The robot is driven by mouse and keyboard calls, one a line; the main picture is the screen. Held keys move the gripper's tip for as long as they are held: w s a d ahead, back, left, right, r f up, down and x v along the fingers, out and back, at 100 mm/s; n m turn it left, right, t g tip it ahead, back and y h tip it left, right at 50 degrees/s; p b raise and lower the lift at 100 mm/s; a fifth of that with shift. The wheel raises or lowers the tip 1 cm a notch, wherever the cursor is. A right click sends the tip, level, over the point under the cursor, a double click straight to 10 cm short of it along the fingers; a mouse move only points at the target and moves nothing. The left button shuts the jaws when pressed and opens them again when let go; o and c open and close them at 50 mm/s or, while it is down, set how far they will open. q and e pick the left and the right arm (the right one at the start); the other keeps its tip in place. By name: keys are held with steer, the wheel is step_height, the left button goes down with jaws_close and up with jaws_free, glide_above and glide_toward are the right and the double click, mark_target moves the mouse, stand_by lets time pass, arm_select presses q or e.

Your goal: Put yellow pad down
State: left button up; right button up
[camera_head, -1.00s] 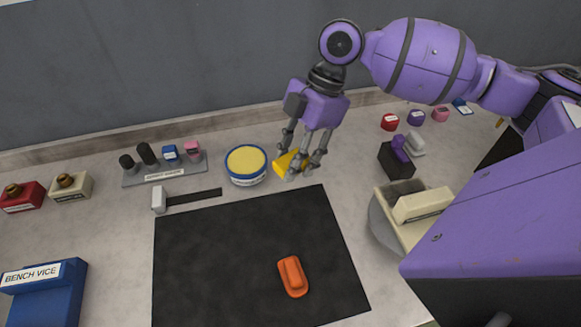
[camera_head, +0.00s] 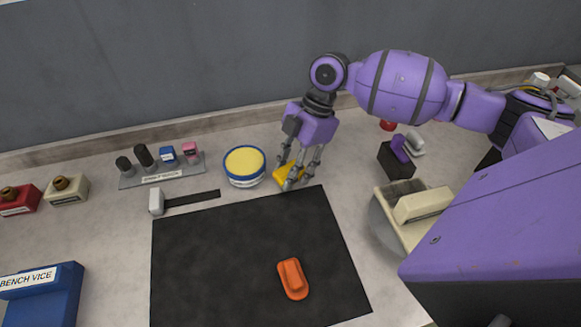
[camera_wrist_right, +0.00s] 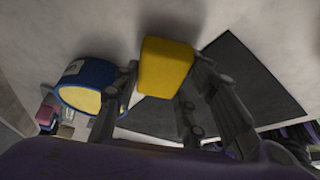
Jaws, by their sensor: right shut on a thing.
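My right gripper (camera_head: 297,179) is shut on the yellow pad (camera_head: 284,173), just right of the round blue tub (camera_head: 246,180) with a pale yellow top. The pad is low, at or close to the bench top near the back edge of the black mat (camera_head: 235,235); I cannot tell whether it touches the bench. In the right wrist view the yellow pad (camera_wrist_right: 165,68) sits between the fingers (camera_wrist_right: 160,98), and the blue tub (camera_wrist_right: 88,88) is to its left. My left gripper is not in view.
An orange pad (camera_head: 292,279) lies on the black mat. A grey rack (camera_head: 160,178) with several small items stands at the back left. A blue bench vice (camera_head: 42,290) is at the front left. A dark block (camera_head: 397,160) with a purple piece is at the right.

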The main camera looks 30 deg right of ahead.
steer(key=shift+s+f, duration=0.2)
steer(key=shift+f, duration=0.45)
steer(key=o, duration=1.1)
steer(key=shift+f, duration=0.2)
steer(key=shift+w, duration=0.1)
steer(key=shift+w+r, duration=0.1)
steer(key=shift+r, duration=0.15)
steer(key=shift+r, duration=0.25)
steer(key=v, duration=1.2)
steer(key=shift+r, duration=0.45)
